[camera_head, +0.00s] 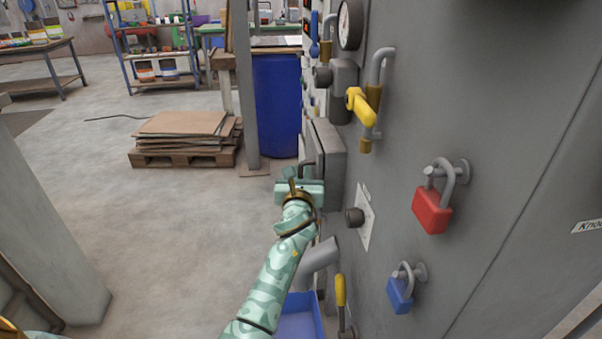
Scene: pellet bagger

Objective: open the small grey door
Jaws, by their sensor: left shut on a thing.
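The small grey door (331,151) is on a grey box that sticks out from the machine's wall, in the middle of the head view. A thin dark bent handle (307,164) shows on its left side. My left gripper (291,182) reaches up to it from below and is shut on the handle. The fingers and the gripped part overlap in this view, so the exact contact is hidden. I cannot tell whether the door stands ajar. My right gripper is not in view.
The machine's grey wall (470,90) fills the right, with a yellow-handled valve (361,106), a red padlock (432,210), a blue padlock (400,292) and a dark knob (355,216). A blue bin (300,325) sits below. A pallet of cardboard (185,135) stands behind; floor at left is clear.

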